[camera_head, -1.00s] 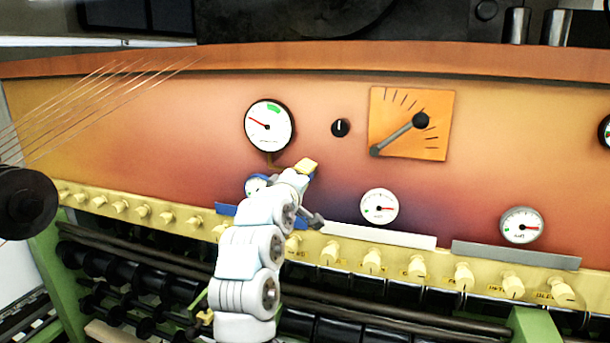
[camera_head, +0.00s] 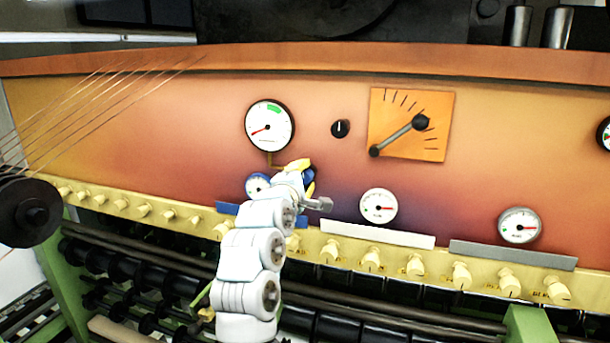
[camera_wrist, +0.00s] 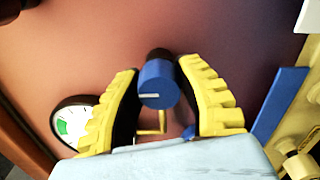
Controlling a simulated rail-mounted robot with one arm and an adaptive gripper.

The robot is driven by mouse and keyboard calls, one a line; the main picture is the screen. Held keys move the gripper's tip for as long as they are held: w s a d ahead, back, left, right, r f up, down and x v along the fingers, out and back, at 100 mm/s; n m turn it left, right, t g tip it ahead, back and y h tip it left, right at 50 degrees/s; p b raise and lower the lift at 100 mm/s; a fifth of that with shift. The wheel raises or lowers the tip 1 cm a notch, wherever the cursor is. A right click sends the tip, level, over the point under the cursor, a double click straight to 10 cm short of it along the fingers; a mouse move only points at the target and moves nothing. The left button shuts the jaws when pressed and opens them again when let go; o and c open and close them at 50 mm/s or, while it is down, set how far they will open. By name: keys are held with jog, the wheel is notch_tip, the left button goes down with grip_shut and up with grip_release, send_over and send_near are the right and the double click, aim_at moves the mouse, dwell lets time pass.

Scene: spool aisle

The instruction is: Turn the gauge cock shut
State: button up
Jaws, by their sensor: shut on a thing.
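The gauge cock is a blue round knob (camera_wrist: 155,88) with a white mark, on a dark stem at the orange panel. In the wrist view it sits between the two yellow ribbed fingers of my gripper (camera_wrist: 157,72), which are shut on it. In the head view my gripper (camera_head: 306,172) is at the panel, below and right of a round white gauge (camera_head: 269,124) with a green sector. A thin brass pipe (camera_head: 269,158) runs down from this gauge. The red needle points lower left, away from the green. My gripper hides much of the knob in the head view.
A small blue-rimmed gauge (camera_head: 257,185) is close left of my gripper. A black knob (camera_head: 340,128) and an orange dial plate with a lever (camera_head: 440,125) are up to the right. A row of cream knobs (camera_head: 371,258) lines the ledge below.

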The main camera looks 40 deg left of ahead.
jog(key=shift+a+f, duration=0.1)
jog(key=shift+f, duration=0.15)
jog(key=o, duration=1.2)
jog(key=shift+r, duration=0.15)
jog(key=shift+s, duration=0.1)
jog(key=shift+s+d+r, duration=0.1)
jog(key=shift+s+d, duration=0.2)
jog(key=shift+s, duration=0.25)
jog(key=shift+v, duration=5.3)
